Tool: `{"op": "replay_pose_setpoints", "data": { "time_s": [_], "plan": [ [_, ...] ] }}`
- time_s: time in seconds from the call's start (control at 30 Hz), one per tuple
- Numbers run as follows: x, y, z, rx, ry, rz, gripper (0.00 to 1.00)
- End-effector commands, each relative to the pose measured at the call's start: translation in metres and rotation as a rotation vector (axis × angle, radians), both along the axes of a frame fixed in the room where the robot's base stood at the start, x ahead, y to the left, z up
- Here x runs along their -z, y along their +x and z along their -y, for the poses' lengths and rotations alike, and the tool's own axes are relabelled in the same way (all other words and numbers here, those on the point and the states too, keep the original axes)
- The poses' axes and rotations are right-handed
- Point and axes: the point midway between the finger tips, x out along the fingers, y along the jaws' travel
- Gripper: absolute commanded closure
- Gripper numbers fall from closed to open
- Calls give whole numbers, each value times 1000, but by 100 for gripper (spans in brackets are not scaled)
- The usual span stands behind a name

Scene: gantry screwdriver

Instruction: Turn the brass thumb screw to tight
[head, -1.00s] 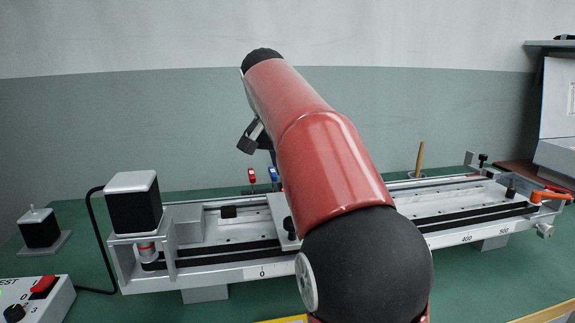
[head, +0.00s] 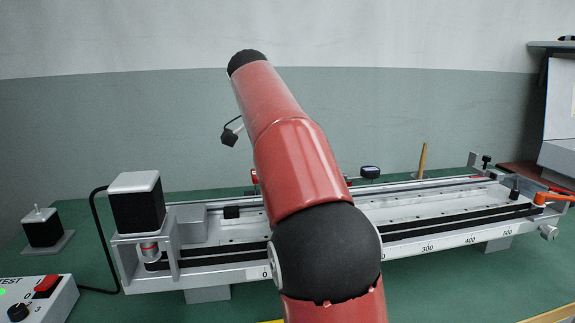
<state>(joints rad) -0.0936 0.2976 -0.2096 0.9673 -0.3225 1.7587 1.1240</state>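I cannot make out the brass thumb screw in the head view; my arm covers part of the gantry. The gantry rail (head: 410,211), a long silver stage with black strips and a scale along its front, lies across the bench. A silver round knob (head: 548,232) is at its right end. My gripper does not show; my red arm rises across the middle of the picture and hides the section of rail behind it.
A motor (head: 137,205) stands on the rail's left end. A dark round-topped item (head: 370,172) and a wooden rod (head: 422,160) stand behind the rail. An orange lever (head: 552,197) is at right.

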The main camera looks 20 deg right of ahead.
Motion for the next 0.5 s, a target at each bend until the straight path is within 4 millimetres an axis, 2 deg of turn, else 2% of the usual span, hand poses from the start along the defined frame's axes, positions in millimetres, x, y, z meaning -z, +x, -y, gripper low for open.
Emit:
{"op": "replay_pose_setpoints", "data": {
  "time_s": [0.33, 0.37, 0.5],
  "plan": [
    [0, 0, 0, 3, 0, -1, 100],
    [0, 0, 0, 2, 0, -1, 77],
    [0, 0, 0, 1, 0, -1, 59]
  ]
}}
